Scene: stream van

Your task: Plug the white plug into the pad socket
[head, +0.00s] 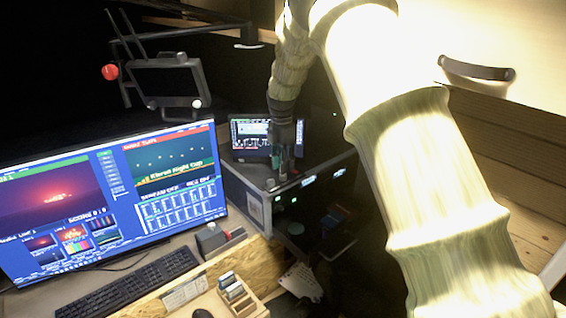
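My arm reaches across the right side of the head view, and my gripper (281,172) points down over the front top edge of a dark equipment case (260,184). The gripper is small and dark here, and I cannot tell whether its fingers are open or shut, or whether they hold anything. Small green and white lights show on the case just below and right of it. I cannot make out the white plug or the pad socket; they may be hidden by the gripper or too small to see.
A large monitor (110,205) and a keyboard (125,285) fill the left. A small screen (252,135) stands just behind the gripper. A camera-like device (166,85) hangs at upper left. A wooden organizer (236,300) stands at the front. A cabinet handle (477,69) is upper right.

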